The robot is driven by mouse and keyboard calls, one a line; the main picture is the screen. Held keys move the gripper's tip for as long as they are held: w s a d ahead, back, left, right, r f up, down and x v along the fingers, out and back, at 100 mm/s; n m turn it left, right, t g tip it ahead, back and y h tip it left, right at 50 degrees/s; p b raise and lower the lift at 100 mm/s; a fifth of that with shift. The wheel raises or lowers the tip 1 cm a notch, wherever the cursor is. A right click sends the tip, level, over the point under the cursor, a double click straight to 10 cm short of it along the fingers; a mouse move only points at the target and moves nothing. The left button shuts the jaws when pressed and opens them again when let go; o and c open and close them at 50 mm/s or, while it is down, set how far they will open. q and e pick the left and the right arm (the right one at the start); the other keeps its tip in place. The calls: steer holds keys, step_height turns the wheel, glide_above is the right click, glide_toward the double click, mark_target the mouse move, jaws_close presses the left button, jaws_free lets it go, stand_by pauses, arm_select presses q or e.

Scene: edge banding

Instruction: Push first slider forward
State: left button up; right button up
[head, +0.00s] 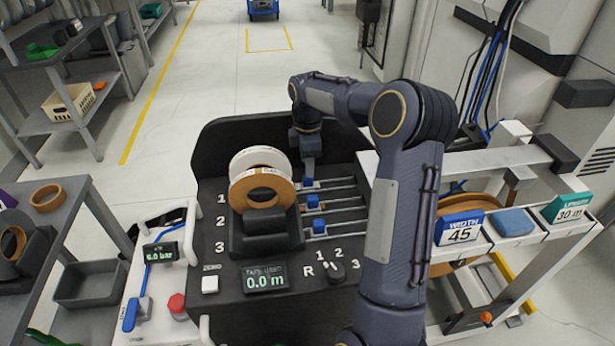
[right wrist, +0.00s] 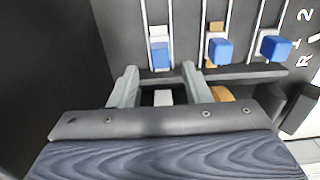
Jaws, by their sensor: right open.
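The first slider is a blue block (head: 308,183) on the farthest rail, by the painted 1 row of the black machine. My right gripper (head: 309,170) is at this slider, with its arm reaching in from the right. In the right wrist view my right gripper (right wrist: 160,67) is open, and the first slider (right wrist: 160,55) shows between or just beyond its fingertips. I see no grip on it. The second slider (head: 313,201) and third slider (head: 319,225) sit on the nearer rails; the wrist view shows the second (right wrist: 220,50) and third (right wrist: 275,49) to the right.
A white roll (head: 258,156) and a brown roll (head: 262,184) stand left of the rails. A display (head: 265,281) reading 0.0 m and a rotary knob (head: 334,271) are at the machine's front.

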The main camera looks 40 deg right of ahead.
mark_target(308, 182)
step_height(308, 182, down, 5)
steer(key=shift+f, duration=0.2)
jaws_close()
stand_by(0.3)
